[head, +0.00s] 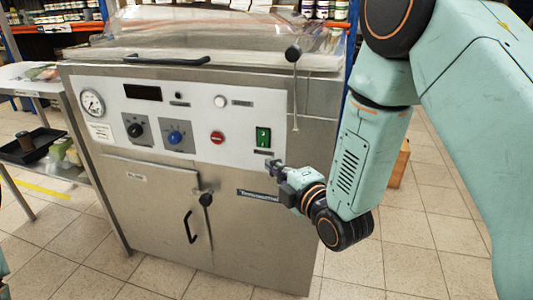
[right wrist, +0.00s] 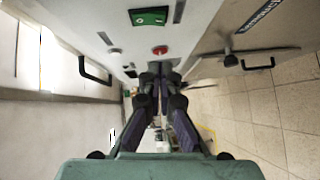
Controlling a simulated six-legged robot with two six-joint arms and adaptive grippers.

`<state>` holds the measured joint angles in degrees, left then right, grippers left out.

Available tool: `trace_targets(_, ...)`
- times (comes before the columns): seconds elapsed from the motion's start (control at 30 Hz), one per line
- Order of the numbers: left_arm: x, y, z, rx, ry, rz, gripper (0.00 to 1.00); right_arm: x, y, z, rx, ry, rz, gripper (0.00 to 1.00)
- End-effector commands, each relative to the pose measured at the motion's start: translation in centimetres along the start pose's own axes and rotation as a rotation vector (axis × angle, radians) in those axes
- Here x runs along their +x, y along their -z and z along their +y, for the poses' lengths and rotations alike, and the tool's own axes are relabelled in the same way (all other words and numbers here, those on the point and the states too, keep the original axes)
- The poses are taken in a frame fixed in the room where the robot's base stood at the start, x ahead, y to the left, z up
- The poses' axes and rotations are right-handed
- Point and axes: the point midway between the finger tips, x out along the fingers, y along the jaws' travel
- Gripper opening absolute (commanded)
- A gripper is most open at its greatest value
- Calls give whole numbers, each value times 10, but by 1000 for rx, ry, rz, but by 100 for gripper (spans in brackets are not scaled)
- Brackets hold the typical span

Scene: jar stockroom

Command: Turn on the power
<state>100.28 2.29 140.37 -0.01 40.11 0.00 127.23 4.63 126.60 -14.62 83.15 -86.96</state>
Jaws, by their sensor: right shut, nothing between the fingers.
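The green power switch (head: 263,137) sits at the right end of the white control panel (head: 240,118) on the steel machine. In the right wrist view, the green switch (right wrist: 149,16) shows at the top, above the fingers. My right gripper (head: 274,168) is just below the switch, in front of the machine's face, and apart from the switch in the picture. Its fingers (right wrist: 160,72) are closed together with nothing between them. My left gripper is not in view.
The panel also holds a gauge (head: 92,103), a black knob (head: 135,130), a blue knob (head: 175,137) and a red button (head: 217,138). A door handle (head: 190,227) protrudes below.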

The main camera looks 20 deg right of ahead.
Motion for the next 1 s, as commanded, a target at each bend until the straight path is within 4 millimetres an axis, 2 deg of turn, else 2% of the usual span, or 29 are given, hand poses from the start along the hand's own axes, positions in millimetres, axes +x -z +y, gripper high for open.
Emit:
trace_targets(0.3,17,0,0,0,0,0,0,60,1,-1,-1,-3,2,0)
trace_targets(0.4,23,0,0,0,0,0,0,71,-13,-1,5,-3,-3,0)
trace_targets(0.63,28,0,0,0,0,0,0,85,-26,-1,2,0,0,0)
trace_targets(1.0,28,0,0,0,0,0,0,87,-28,0,1,1,1,0)
